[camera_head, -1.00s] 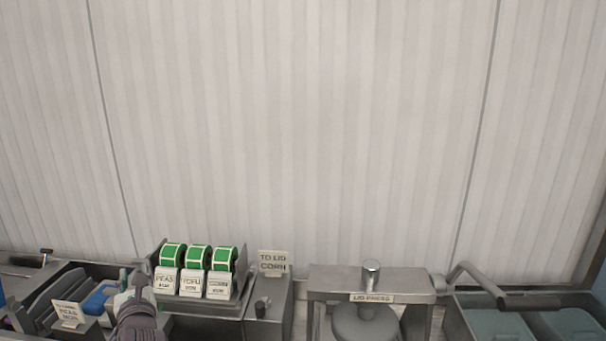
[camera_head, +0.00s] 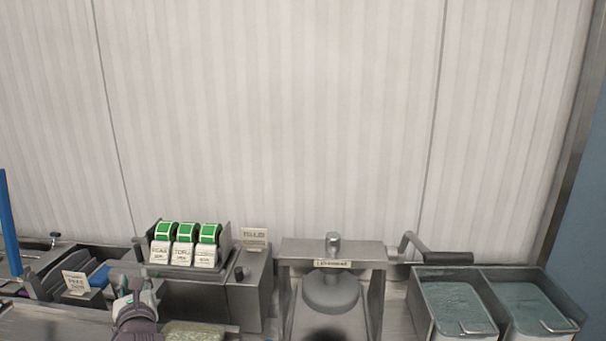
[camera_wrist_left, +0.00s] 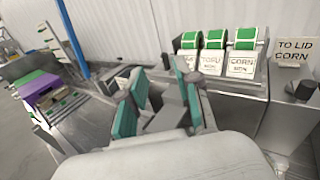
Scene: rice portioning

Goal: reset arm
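My left gripper (camera_head: 135,285) is at the lower left of the head view, in front of the label rack, with its arm below. In the left wrist view, the same gripper (camera_wrist_left: 160,82) has its two teal-padded fingers spread apart. Nothing shows between them. My right gripper is in neither view. The label rack (camera_head: 225,240) holds green label rolls with white tags and stands behind and to the right of the left gripper.
A lid press (camera_head: 333,250) with a side handle stands at the centre. Two bins with teal contents (camera_head: 455,305) are at right. A "TO LID CORN" sign (camera_wrist_left: 294,48) is beside the rack. A pale, filled container (camera_head: 195,333) is at the bottom edge. A blue post (camera_head: 8,225) stands far left.

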